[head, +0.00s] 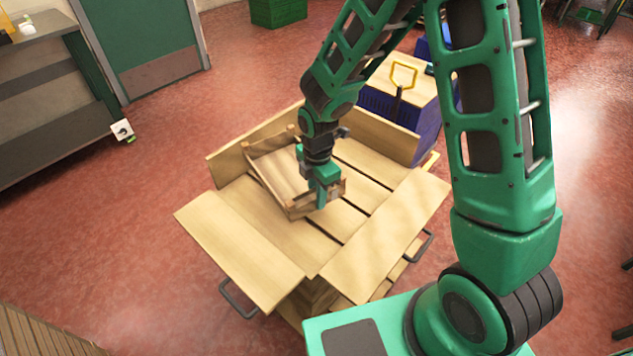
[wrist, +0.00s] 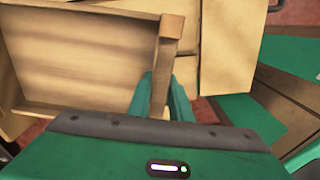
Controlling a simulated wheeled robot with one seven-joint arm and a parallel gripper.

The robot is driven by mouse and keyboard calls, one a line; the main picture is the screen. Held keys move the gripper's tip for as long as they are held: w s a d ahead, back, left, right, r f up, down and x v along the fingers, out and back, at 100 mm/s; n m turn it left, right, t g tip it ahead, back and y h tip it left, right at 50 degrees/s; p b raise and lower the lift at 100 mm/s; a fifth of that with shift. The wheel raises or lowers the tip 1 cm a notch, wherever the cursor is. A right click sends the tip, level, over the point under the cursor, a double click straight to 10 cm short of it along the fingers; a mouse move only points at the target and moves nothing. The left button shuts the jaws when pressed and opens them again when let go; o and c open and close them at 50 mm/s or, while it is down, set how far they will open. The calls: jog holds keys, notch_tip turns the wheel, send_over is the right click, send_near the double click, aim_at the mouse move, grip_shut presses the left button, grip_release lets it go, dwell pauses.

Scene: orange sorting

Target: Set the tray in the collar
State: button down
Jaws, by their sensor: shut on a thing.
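The tray (head: 280,173) is a shallow wooden box with raised corner posts. It is over the slatted wooden floor inside the collar (head: 228,167), near the back-left wall, and looks turned and somewhat tilted. I cannot tell whether its underside touches the floor. My gripper (head: 323,198) points down at the tray's near right side and is shut on its wall. In the wrist view, the green fingers (wrist: 165,100) straddle that wall near a corner post, with the tray (wrist: 80,55) extending left. My gripper hides part of the tray in the head view.
Broad boards (head: 235,240) spread at the collar's front left and front right (head: 390,235). A blue crate with a wooden lid (head: 418,75) and yellow handle stands behind the right wall (head: 375,133). A shelf (head: 45,90) stands far left. Red floor is open at left.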

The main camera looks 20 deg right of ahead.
jog(key=w+d+f+n, duration=0.1)
jog(key=d+f, duration=0.1)
jog(key=d, duration=0.1)
jog(key=w+d+f+n, duration=0.1)
jog(key=d+f, duration=0.2)
jog(key=w+d+f, duration=0.1)
jog(key=d+f, duration=0.2)
jog(key=shift+w+f+n, duration=0.1)
jog(key=shift+w+n, duration=0.3)
jog(key=shift+f, duration=2.05)
jog(key=c, duration=1.7)
grip_release()
jog(key=shift+o, duration=0.4)
notch_tip(320, 180, up, 12)
